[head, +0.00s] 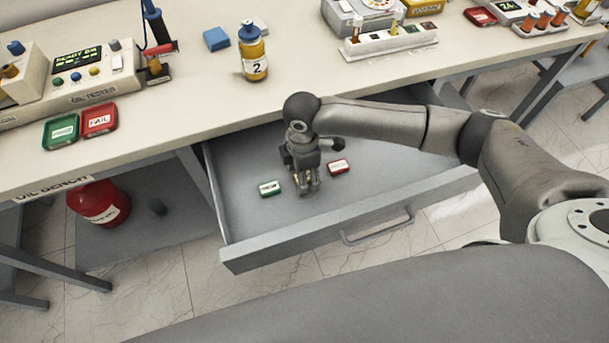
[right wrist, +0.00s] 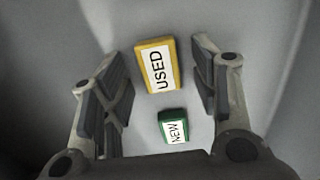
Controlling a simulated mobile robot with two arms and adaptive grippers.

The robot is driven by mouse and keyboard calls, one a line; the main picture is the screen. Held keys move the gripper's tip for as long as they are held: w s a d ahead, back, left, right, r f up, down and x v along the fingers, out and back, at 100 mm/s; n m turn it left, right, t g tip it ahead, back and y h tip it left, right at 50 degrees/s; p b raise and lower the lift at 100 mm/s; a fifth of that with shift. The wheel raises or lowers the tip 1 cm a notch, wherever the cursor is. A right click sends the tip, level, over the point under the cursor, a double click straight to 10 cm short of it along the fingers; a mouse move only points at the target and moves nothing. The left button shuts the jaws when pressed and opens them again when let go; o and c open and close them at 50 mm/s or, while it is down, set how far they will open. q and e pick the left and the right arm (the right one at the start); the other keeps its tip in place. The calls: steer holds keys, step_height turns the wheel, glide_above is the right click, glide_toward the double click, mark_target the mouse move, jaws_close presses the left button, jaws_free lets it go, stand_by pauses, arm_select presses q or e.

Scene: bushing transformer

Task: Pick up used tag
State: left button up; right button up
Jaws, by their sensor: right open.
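The yellow used tag (right wrist: 157,66), with a white label reading USED, lies flat on the grey drawer bottom. In the right wrist view it is between my open right gripper's fingers (right wrist: 156,78), apart from both. In the head view my right gripper (head: 308,187) points down into the open drawer and mostly hides this tag. A green NEW tag (right wrist: 174,127) lies below it in the wrist view; it shows left of the gripper in the head view (head: 270,188). A red tag (head: 339,167) lies to the gripper's right. My left gripper is not in view.
The open drawer (head: 345,225) has side walls and a front with a handle. The bench top (head: 180,95) overhangs its back.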

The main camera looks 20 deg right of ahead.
steer(key=c, duration=0.9)
steer(key=shift+o, duration=0.2)
steer(key=shift+r, duration=0.1)
